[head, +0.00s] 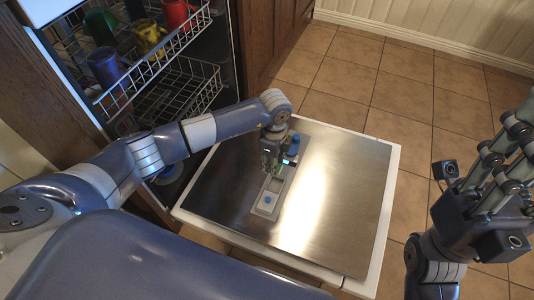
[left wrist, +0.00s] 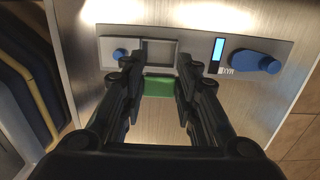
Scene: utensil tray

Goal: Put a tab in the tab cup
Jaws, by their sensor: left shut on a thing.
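My left gripper (left wrist: 160,65) is shut on a green tab (left wrist: 160,87), which shows between its fingers in the left wrist view. In the head view my left gripper (head: 273,165) is over the dispenser panel on the lowered dishwasher door. The tab cup (left wrist: 158,52) is an open square recess in that panel, just beyond the fingertips in the left wrist view. In the head view the cup (head: 275,185) is partly beside and below the gripper. Whether the tab touches the panel, I cannot tell. My right gripper (head: 508,165) is raised at the right, open and empty, partly cut off.
The panel has a grey sliding lid (left wrist: 108,48) with a blue button and a blue cap (left wrist: 255,62) beside a lit strip. The steel door (head: 335,200) is otherwise bare. Wire racks (head: 180,85) with colored cups stand in the dishwasher at upper left.

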